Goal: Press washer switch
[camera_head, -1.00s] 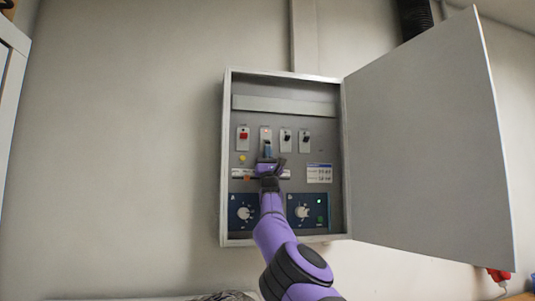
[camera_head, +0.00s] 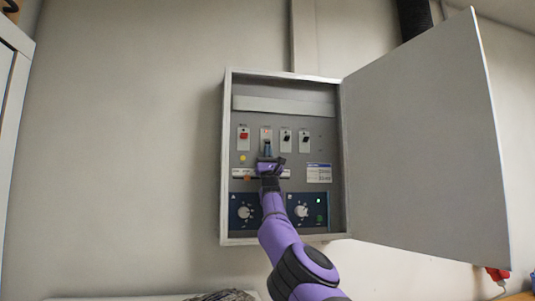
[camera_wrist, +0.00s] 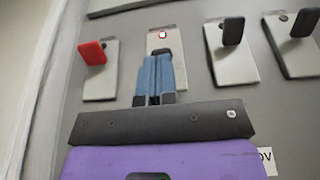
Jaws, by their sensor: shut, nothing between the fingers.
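A row of switches on pale plates sits in the open grey cabinet. The second switch plate from the left (camera_wrist: 160,40) has a small lit lamp at its top. My gripper (camera_wrist: 162,52) is shut and empty, its blue fingers pointing at this plate and covering most of its switch; whether they touch it I cannot tell. In the head view my gripper (camera_head: 268,144) is in front of the same plate. To its left is a red switch (camera_wrist: 92,53); to its right are two black switches (camera_wrist: 231,30) and (camera_wrist: 302,28). The labels are too small to read, so I cannot tell which is the washer's.
The cabinet door (camera_head: 425,140) stands open to the right. Below the switches are a yellow lamp (camera_head: 242,158), a left dial (camera_head: 245,212) and a right dial (camera_head: 301,211) beside a green light. The wall left of the cabinet is clear.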

